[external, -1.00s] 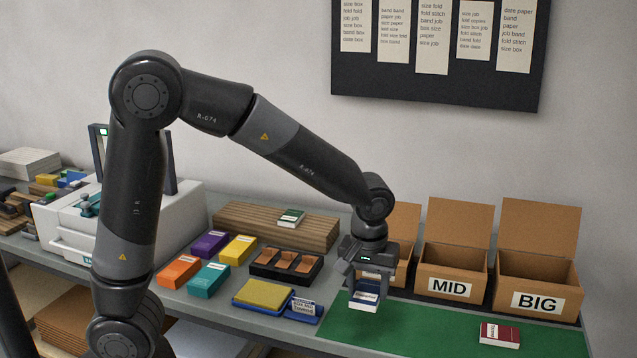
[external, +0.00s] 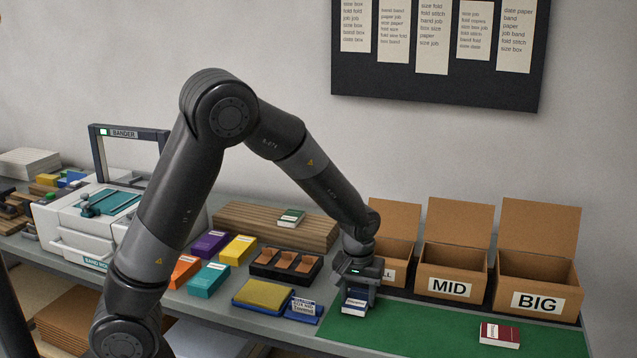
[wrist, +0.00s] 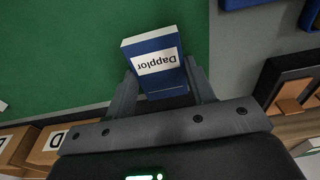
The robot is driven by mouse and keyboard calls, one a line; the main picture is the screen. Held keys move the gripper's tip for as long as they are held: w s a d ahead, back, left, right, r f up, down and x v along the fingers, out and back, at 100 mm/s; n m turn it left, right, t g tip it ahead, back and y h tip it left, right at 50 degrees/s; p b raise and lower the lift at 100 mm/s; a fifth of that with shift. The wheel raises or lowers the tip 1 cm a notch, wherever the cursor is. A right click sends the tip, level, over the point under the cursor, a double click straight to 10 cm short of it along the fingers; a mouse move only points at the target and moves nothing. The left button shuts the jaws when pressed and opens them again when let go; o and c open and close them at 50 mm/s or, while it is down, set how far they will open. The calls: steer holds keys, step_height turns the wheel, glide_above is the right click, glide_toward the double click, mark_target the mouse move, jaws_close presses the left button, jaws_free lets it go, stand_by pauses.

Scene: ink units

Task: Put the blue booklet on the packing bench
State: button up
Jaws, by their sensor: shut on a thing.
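The blue booklet (external: 354,304) has a white label and white page edges. In the external view it is under my gripper (external: 357,291), over the left end of the green mat (external: 420,326) on the bench. In the wrist view the booklet (wrist: 160,75), labelled "Dapplor", sits between the two fingers of my gripper (wrist: 163,88), which is shut on it. Green mat surface (wrist: 60,60) shows behind it. I cannot tell whether the booklet touches the mat.
A dark red booklet (external: 500,335) lies on the mat's right part. Open cardboard boxes marked MID (external: 450,287) and BIG (external: 536,300) stand behind the mat. A blue tray with a yellow pad (external: 263,294) is to the left. The mat's middle is clear.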

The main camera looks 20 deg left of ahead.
mark_target(356, 303)
steer(key=shift+f, duration=0.3)
steer(key=o, duration=1)
step_height(356, 303, up, 12)
steer(key=s, duration=0.2)
steer(key=s+a+r+t+h, duration=0.1)
steer(key=a+r, duration=0.4)
steer(key=a, duration=0.4)
steer(key=s+a+r, duration=0.1)
steer(key=a+r, duration=0.3)
steer(key=a, duration=0.6)
steer(key=s+a+r+t, duration=0.1)
steer(key=s+a, duration=0.2)
steer(key=a, duration=0.1)
steer(key=s+a+t, duration=0.1)
steer(key=s+a, duration=0.3)
steer(key=s+a+r+t+y, duration=0.1)
steer(key=s+a, duration=0.2)
steer(key=a, duration=0.2)
steer(key=shift+s+r, duration=0.35)
steer(key=shift+s, duration=0.05)
